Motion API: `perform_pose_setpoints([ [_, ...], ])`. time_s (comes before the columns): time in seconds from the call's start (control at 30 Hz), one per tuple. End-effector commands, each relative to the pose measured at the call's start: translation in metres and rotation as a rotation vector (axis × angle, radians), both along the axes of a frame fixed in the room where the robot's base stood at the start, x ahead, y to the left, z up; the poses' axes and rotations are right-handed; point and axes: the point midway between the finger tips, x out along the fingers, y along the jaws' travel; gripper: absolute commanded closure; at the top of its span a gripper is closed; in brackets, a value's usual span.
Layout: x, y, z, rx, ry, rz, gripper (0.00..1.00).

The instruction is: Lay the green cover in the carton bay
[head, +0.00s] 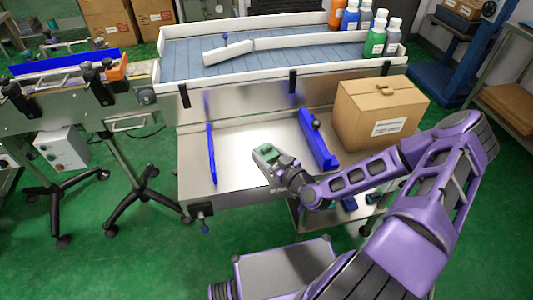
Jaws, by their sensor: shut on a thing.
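My gripper (279,163) is at the end of my purple arm, above the front part of the steel worktable. It is shut on a small green piece with a pale edge, which looks like the green cover (266,152). The jaws themselves are too small to make out clearly. The bare steel area between two blue rails looks like the carton bay (250,125). The cover is over this area, nearer the right rail; I cannot tell whether it touches the surface.
The left blue rail (211,154) and the thicker right blue rail (318,140) flank the bare steel. A closed cardboard carton (365,117) stands right of them. Behind is a conveyor (285,57) with several bottles (375,43). Another conveyor machine (60,108) stands left.

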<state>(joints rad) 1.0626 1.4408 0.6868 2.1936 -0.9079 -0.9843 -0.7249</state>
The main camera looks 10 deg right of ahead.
Motion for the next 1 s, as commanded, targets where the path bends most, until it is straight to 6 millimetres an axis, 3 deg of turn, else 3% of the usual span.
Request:
perform_pose_setpoints([
  [0.27,0.0,0.0,-0.002,-0.001,0.0,0.0,0.85],
  [0.3,0.0,0.0,-0.002,-0.001,0.001,0.001,0.29],
  [0.47,0.0,0.0,-0.002,0.0,0.0,0.0,0.0],
  [0.77,0.0,0.0,0.003,0.0,0.0,-0.001,0.0],
  [1.0,-0.034,-0.016,0.007,-0.003,0.003,-0.003,0.0],
])
